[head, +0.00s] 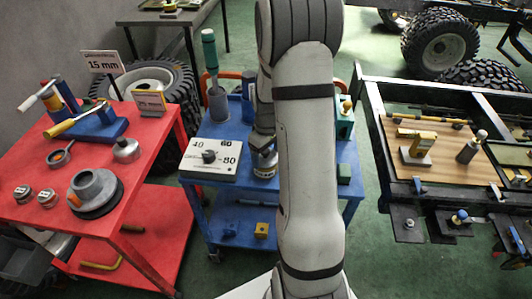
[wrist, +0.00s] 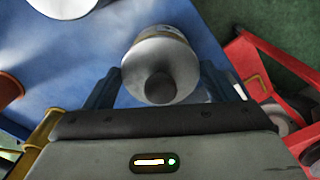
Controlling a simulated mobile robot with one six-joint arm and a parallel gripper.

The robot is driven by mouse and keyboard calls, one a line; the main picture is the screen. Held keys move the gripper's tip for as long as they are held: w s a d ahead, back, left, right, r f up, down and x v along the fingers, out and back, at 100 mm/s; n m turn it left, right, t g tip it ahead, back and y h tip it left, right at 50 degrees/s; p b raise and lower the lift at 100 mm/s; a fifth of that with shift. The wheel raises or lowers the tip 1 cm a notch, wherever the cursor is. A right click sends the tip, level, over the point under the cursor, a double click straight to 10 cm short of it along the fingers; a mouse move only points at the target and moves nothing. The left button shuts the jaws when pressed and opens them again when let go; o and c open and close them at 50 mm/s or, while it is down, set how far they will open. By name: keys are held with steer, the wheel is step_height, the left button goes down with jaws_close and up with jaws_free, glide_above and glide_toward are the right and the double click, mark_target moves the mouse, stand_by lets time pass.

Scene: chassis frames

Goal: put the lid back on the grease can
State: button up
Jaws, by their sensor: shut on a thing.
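The grease can (head: 265,168) stands upright on the blue cart, beside the dial box, with my gripper (head: 263,148) just above it. In the wrist view, the round grey lid (wrist: 182,72) with its dark knob is between the two fingers of my gripper (wrist: 162,85), which is shut on it. A strip of the can (wrist: 165,31) with a yellowish band shows right behind the lid. The lid lies over the can's top; whether it is fully seated cannot be told. My arm hides part of the can in the head view.
The white dial box (head: 209,160) stands close on the left of the can on the blue cart (head: 226,199). A green-handled tool (head: 210,55) stands behind it. The red table (head: 75,215) with several metal parts is left; a wooden-topped bench (head: 440,150) is right.

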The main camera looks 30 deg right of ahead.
stand_by(0.4)
steer(key=o, duration=1)
steer(key=shift+c, duration=0.2)
steer(key=shift+r, duration=0.1)
steer(key=shift+r+p, duration=2.2)
steer(key=shift+r, duration=1.2)
jaws_close()
